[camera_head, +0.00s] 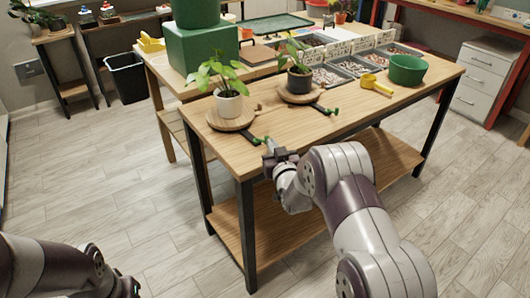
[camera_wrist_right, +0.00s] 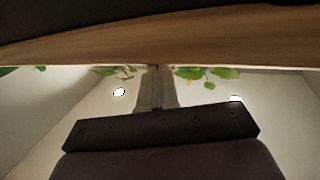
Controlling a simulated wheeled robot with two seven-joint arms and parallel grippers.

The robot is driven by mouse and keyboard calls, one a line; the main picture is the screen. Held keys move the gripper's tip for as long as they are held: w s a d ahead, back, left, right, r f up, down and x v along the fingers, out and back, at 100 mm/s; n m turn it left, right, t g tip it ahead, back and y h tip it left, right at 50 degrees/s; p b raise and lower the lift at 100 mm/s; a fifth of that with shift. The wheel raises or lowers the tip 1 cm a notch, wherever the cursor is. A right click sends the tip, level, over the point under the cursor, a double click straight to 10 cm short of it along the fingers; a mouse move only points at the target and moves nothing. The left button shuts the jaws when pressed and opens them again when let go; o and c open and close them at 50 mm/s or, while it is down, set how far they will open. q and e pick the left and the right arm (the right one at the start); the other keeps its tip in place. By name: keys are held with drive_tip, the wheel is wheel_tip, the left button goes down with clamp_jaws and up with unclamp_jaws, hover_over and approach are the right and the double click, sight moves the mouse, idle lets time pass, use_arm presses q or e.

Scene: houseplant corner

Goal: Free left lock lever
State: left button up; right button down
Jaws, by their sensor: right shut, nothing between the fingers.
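The left lock lever (camera_head: 250,136) is a dark bar with a green end. It runs from the left round wooden turntable (camera_head: 213,123) toward the table's front edge. A white pot with a leafy plant (camera_head: 229,104) stands on that turntable. My right gripper (camera_head: 270,148) is shut and empty at the front edge, close to the lever's green end; I cannot tell whether they touch. In the right wrist view its closed fingers (camera_wrist_right: 156,88) point at the wooden table edge (camera_wrist_right: 150,50), and the lever does not show. My left gripper (camera_head: 125,286) is mostly cut off at the bottom left.
A second turntable (camera_head: 298,95) bears a dark pot and has a similar lever (camera_head: 325,109). A yellow scoop (camera_head: 376,85), a green bowl (camera_head: 407,70) and grey bins of pebbles (camera_head: 355,67) stand farther right. The table's front right top is clear.

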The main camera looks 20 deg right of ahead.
drive_tip(key=shift+w+d, duration=0.35)
drive_tip(key=shift+d, duration=0.1)
drive_tip(key=n+y, duration=0.1)
drive_tip(key=d+n+y, duration=0.1)
drive_tip(key=y, duration=0.1)
drive_tip(key=w+y+b, duration=0.1)
drive_tip(key=shift+d+n+g, duration=0.3)
drive_tip(key=shift+n, duration=0.1)
drive_tip(key=shift+w+d+y, duration=0.15)
drive_tip(key=shift+w+y, duration=0.15)
drive_tip(key=shift+w, duration=0.25)
drive_tip(key=y, duration=0.1)
drive_tip(key=n+y, duration=0.1)
drive_tip(key=w+n+g, duration=0.1)
drive_tip(key=shift+d+y+p, duration=0.25)
drive_tip(key=shift+y+p, duration=0.15)
drive_tip(key=shift+w+d+n+g+y, duration=0.1)
drive_tip(key=shift+w+n+g+y, duration=0.3)
drive_tip(key=shift+n+y, duration=0.3)
drive_tip(key=shift+s, duration=0.1)
